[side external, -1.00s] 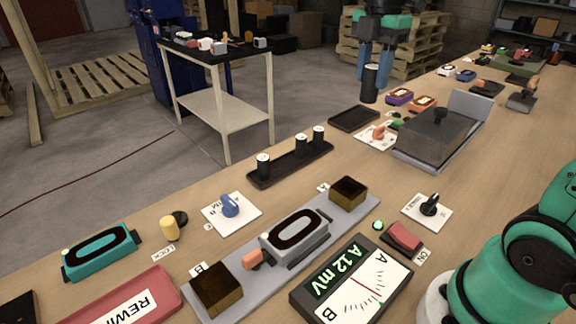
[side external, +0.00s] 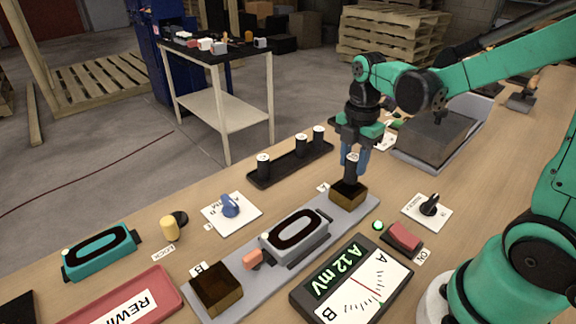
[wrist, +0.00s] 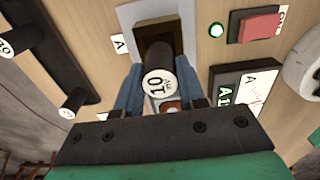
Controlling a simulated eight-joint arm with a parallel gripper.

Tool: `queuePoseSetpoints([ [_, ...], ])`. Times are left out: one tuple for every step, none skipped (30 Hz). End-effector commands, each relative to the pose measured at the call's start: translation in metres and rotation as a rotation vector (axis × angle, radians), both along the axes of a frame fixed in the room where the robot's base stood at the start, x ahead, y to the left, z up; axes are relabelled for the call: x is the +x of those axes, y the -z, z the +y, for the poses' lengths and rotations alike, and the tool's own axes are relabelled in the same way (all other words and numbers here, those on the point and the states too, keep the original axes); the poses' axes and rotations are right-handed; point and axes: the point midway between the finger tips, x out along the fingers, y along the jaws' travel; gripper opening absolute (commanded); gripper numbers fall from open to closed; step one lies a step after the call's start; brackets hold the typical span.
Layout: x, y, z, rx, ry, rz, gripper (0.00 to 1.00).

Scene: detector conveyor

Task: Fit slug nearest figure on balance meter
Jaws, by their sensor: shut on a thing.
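My gripper (side external: 354,160) is shut on a black cylindrical slug (wrist: 157,65), whose white end face reads 10. The slug stands upright at the open brown box (side external: 347,197) by label A. Its lower end meets the box's opening; I cannot tell how deep it sits. The same box shows in the wrist view (wrist: 176,40). The balance meter (side external: 352,284) reads A 12 mV, with a needle dial marked A and B. A second brown box (side external: 217,290) by label B is at the near end of the grey base.
A black rack (side external: 285,170) holds three more slugs behind the grey base. A grey detector (side external: 295,236) sits between the boxes. A blue knob (side external: 231,205), a black knob (side external: 430,205) and a red switch (side external: 404,236) stand nearby. A green lamp (side external: 378,225) is lit.

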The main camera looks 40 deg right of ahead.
Motion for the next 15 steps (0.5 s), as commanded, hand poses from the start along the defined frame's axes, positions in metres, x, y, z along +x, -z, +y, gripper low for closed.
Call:
queuePoseSetpoints([
  [0.000, 0.002, 0.000, 0.000, 0.000, 0.000, 0.00],
  [0.000, 0.004, 0.000, 0.000, 0.000, 0.000, 0.00],
  [0.000, 0.008, 0.000, 0.000, 0.000, 0.000, 0.00],
  [0.000, 0.012, 0.000, 0.000, 0.000, 0.000, 0.00],
  [0.000, 0.015, 0.000, 0.000, 0.000, 0.000, 0.00],
  [0.000, 0.021, 0.000, 0.000, 0.000, 0.000, 0.00],
  [0.000, 0.025, 0.000, 0.000, 0.000, 0.000, 0.00],
  [0.000, 0.029, 0.000, 0.000, 0.000, 0.000, 0.00],
  [0.000, 0.033, 0.000, 0.000, 0.000, 0.000, 0.00],
  [0.000, 0.036, 0.000, 0.000, 0.000, 0.000, 0.00],
  [0.000, 0.038, 0.000, 0.000, 0.000, 0.000, 0.00],
  [0.000, 0.040, 0.000, 0.000, 0.000, 0.000, 0.00],
  [0.000, 0.041, 0.000, 0.000, 0.000, 0.000, 0.00],
  [0.000, 0.041, 0.000, 0.000, 0.000, 0.000, 0.00],
  [0.000, 0.042, 0.000, 0.000, 0.000, 0.000, 0.00],
])
